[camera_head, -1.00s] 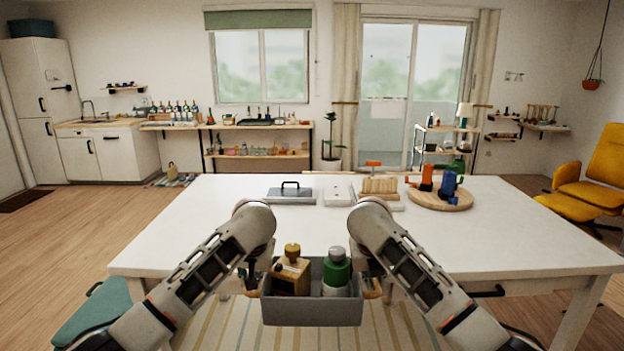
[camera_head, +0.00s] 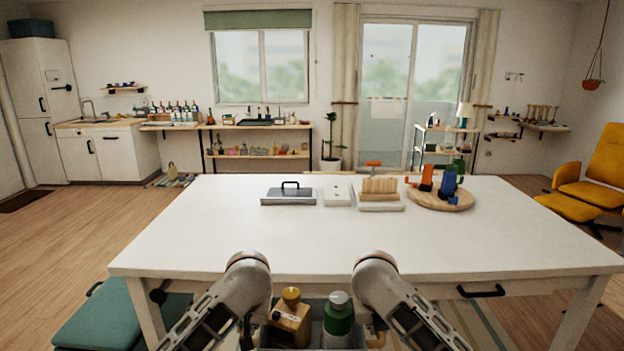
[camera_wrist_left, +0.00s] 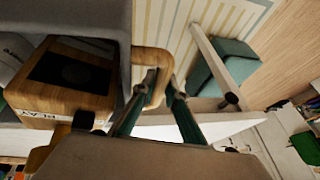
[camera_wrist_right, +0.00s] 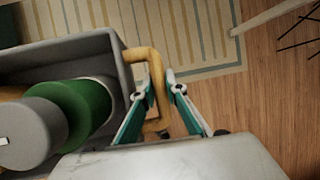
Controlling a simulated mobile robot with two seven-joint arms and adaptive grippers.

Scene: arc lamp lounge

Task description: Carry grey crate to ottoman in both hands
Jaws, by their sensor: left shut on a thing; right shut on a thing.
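The grey crate (camera_head: 318,308) is at the bottom edge of the head view, partly cut off, in front of the white table. It holds a wooden block-shaped bottle (camera_head: 290,325) and a green bottle (camera_head: 338,320) with a grey cap. My left gripper (camera_wrist_left: 160,82) is shut on the crate's tan handle on one side. My right gripper (camera_wrist_right: 155,82) is shut on the opposite tan handle. A yellow footstool (camera_head: 567,207) stands by the yellow armchair at the right; a teal padded seat (camera_head: 110,318) is at the lower left. I cannot tell which is the ottoman.
The white table (camera_head: 310,235) fills the middle, its near half bare. A grey lidded tray (camera_head: 289,196), a wooden rack (camera_head: 380,190) and a round board (camera_head: 440,200) stand at its back. Wood floor is open to the left and right.

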